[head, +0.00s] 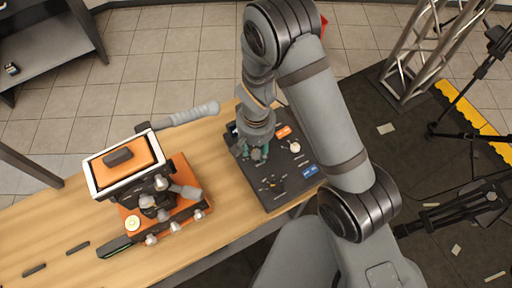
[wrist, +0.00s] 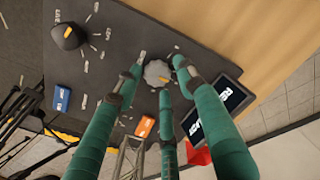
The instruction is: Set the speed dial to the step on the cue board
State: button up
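I cannot read which is the speed dial. My gripper (wrist: 160,76) has three green fingers spread around the grey knob, with small gaps visible; in the head view it is over the panel's left part (head: 252,153). A dark board with white lettering (wrist: 222,100) is partly hidden by a finger.
An orange block (head: 283,131), a pale round knob (head: 295,147) and a blue block (head: 310,171) sit on the panel's right side.

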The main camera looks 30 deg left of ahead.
aim_at(255, 152)
jog(key=shift+a+r, duration=0.1)
jog(key=c, duration=0.8)
jog(key=shift+w+a+n+b, duration=0.1)
jog(key=shift+n+b, duration=0.45)
jog(key=shift+n, duration=0.05)
jog(key=shift+n+b, duration=0.35)
jog(key=shift+n, duration=0.65)
jog(key=shift+c, duration=0.2)
jog(key=o, duration=0.9)
jog(key=shift+o, duration=1.1)
notch_tip(255, 152, up, 12)
jog(key=shift+s, duration=0.2)
